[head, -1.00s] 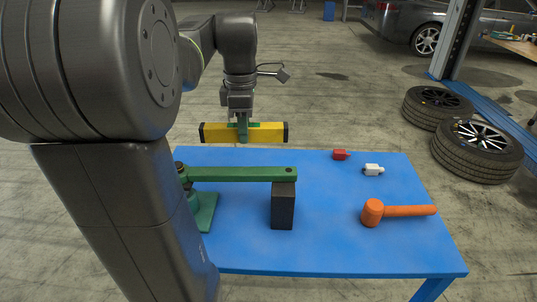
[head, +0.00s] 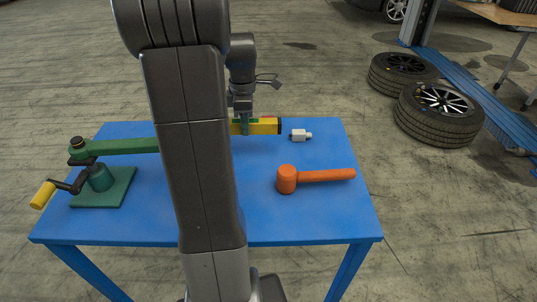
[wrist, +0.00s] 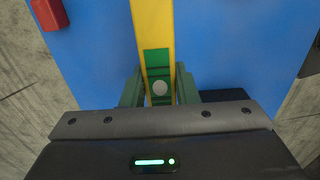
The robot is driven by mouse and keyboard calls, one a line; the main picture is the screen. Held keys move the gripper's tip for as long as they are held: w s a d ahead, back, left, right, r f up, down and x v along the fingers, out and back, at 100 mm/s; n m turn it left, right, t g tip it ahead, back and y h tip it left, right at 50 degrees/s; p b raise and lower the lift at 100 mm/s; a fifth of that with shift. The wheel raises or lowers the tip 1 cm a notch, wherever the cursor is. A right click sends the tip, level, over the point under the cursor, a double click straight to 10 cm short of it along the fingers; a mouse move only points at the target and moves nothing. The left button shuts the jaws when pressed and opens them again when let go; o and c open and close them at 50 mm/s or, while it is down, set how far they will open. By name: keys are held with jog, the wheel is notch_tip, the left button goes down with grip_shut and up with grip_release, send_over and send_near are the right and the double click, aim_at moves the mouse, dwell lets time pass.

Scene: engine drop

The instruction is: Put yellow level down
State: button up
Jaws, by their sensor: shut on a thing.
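In the wrist view the level (wrist: 153,25) runs up the picture between the two green fingers of my gripper (wrist: 159,88), with blue tabletop on both sides. In the head view my arm hides its left part. I cannot tell whether its underside touches the table.
An orange mallet (head: 315,176) and a white part (head: 301,135) lie on the right half. A green crane (head: 100,180) with a yellow handle stands left. A red part (wrist: 48,14) lies beside the level.

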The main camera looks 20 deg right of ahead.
aim_at(248, 157)
notch_tip(248, 157, down, 9)
jog(key=shift+f, duration=0.2)
dwell(0.3)
jog(key=shift+f, duration=0.1)
jog(key=o, duration=1.1)
jog(key=shift+c, duration=0.2)
notch_tip(248, 157, up, 12)
jog(key=shift+r, duration=0.15)
